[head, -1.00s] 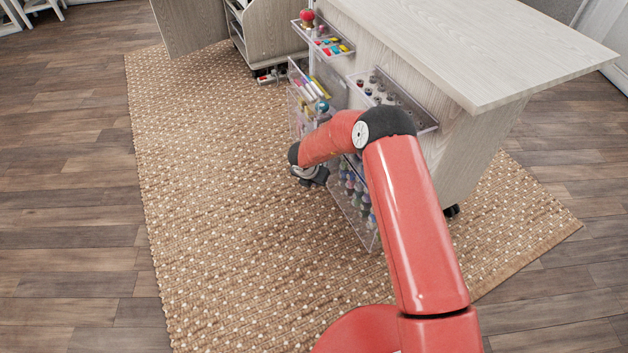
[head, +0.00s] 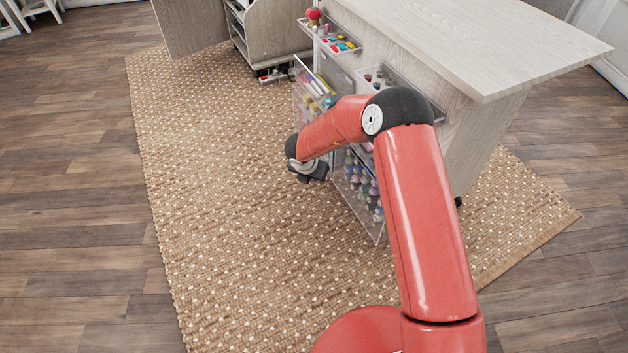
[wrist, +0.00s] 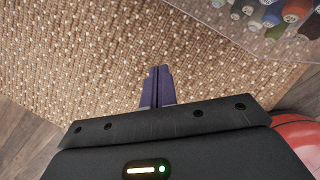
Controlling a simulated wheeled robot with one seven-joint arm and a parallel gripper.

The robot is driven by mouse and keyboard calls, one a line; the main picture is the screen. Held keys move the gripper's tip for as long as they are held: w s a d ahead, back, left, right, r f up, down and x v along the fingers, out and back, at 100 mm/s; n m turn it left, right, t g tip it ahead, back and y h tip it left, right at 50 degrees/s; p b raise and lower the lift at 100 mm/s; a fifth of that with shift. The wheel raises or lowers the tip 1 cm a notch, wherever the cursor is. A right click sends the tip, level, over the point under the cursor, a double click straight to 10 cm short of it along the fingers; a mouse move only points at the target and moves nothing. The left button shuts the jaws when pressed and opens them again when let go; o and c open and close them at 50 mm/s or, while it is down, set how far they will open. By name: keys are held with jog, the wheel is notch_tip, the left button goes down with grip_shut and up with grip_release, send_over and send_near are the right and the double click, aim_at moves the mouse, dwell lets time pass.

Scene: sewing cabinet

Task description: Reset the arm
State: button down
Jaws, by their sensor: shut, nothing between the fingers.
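My red arm reaches forward from the bottom right of the head view, bent at the elbow, with its end over the rug in front of the sewing cabinet (head: 455,55). My gripper (wrist: 160,70) shows in the wrist view with its two fingers together and nothing between them. It points down over the rug. In the head view my gripper (head: 314,176) is small and dark, left of the clear bin of thread spools (head: 360,190), and seems apart from it. My forearm hides part of the cabinet's side.
The woven rug (head: 220,220) left of my gripper is clear. Clear holders with sewing items (head: 334,42) hang on the cabinet's side. A cabinet door (head: 188,25) stands open at the back. In the wrist view the clear bin with spools (wrist: 260,30) is at the upper right.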

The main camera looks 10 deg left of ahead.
jog(key=s+d+r+n+t+y, duration=0.1)
jog(key=d+r+n+t+y, duration=0.2)
jog(key=r+n, duration=1)
jog(key=d+r+n+t+y, duration=0.3)
jog(key=r+n, duration=0.3)
jog(key=r, duration=1.5)
jog(key=s+d+r+n+g, duration=0.1)
jog(key=s+d+r+n, duration=0.2)
jog(key=s+d+n, duration=0.3)
jog(key=s+d+r+n+g, duration=0.1)
jog(key=s+d+r+n, duration=0.1)
jog(key=s+d+n, duration=0.5)
jog(key=s+d+f+n+g+h, duration=0.1)
jog(key=s+d+n+h, duration=0.1)
jog(key=s, duration=0.7)
jog(key=s+d+f+n+g+h, duration=0.1)
jog(key=s+d+n+h, duration=0.2)
jog(key=s+d, duration=0.4)
jog(key=shift+s+d+f+n+g, duration=0.35)
jog(key=shift+s+n, duration=0.35)
jog(key=shift+s, duration=0.55)
